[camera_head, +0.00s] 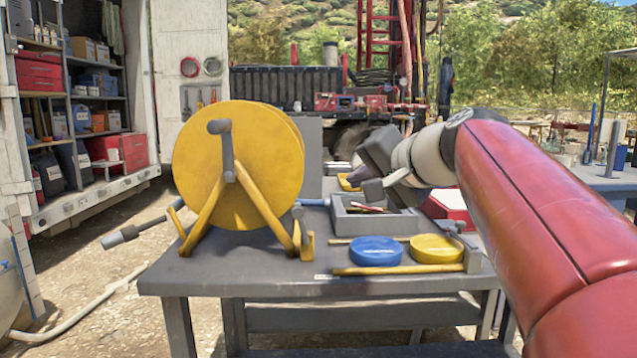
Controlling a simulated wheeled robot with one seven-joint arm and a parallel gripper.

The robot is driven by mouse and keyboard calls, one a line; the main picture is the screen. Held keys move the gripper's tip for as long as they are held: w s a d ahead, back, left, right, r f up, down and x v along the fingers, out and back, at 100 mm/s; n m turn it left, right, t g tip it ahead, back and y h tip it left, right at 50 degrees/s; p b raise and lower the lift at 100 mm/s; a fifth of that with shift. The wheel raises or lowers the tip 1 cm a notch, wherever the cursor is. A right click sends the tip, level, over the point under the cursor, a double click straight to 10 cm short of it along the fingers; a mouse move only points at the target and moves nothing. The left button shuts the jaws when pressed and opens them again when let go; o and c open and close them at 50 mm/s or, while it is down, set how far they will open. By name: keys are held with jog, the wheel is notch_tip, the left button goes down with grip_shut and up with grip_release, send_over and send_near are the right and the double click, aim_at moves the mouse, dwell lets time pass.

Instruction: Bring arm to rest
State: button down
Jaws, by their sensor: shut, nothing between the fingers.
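My red arm comes in from the lower right of the head view and reaches over the right side of a grey table (215,277). My gripper (366,190) is at its end, dark grey beyond a white wrist. It is shut and empty, above the back left part of a grey tray (345,226) that holds a few small items. The fingertips are small in the view and partly hidden by the gripper body. No rest or cradle for the arm is clearly seen.
A large yellow reel (238,150) on a yellow stand fills the table's left side. A blue disc (376,250) and a yellow disc (437,248) lie at the front. A red and white box (448,207) is partly behind my arm. Open shelving (75,120) stands at left.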

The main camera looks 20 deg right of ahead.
jog(key=shift+s, duration=0.15)
dwell(0.3)
jog(key=s+a+f+n+g, duration=0.2)
jog(key=s+f, duration=0.4)
jog(key=f, duration=0.4)
jog(key=s+a+f+n+g+h, duration=0.1)
jog(key=s+a+f+n+g, duration=0.2)
jog(key=f, duration=0.8)
jog(key=s+a+f+n+g+h, duration=0.1)
jog(key=s+a+f+n+g, duration=0.2)
jog(key=s+a+f, duration=0.4)
notch_tip(320, 180, down, 4)
jog(key=shift+s+a+f+n, duration=0.15)
jog(key=shift+s+a+n, duration=0.15)
jog(key=shift+s+n, duration=0.5)
